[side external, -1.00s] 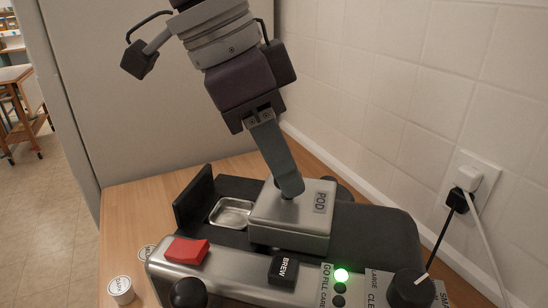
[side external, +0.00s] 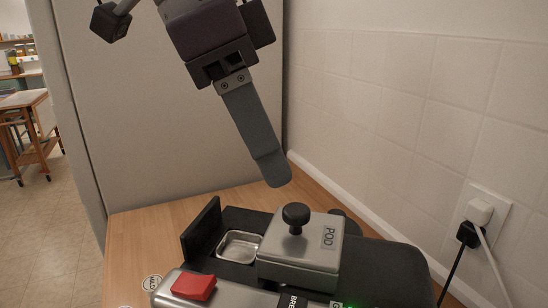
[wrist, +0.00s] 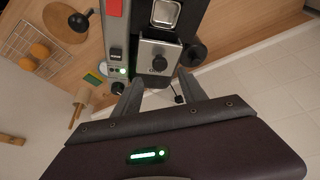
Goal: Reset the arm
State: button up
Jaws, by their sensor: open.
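My gripper (side external: 270,172) hangs in the air above the coffee machine in the side view, its long grey fingers pointing down. It is clear of the black knob (side external: 296,214) on the metal POD lid (side external: 300,250). In the side view the fingers overlap, so only one shows clearly. In the wrist view my gripper (wrist: 161,82) has its two fingers apart with nothing between them. The POD lid (wrist: 158,48) and its knob (wrist: 159,63) lie beyond the fingertips there.
A red lever (side external: 194,287) and a small metal tray (side external: 240,246) are on the machine. A tiled wall (side external: 400,120) with a plug (side external: 470,232) and cables stands at right.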

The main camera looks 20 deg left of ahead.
dwell(0.3)
jog(key=s+a+n+t+y, duration=0.15)
jog(key=a+n, duration=0.25)
jog(key=a, duration=0.7)
jog(key=s+a+f+n+t+y, duration=0.2)
jog(key=s+a+f+n, duration=0.6)
jog(key=s+a+f, duration=0.7)
jog(key=a+f, duration=0.1)
jog(key=a, duration=0.2)
jog(key=shift+s, duration=0.4)
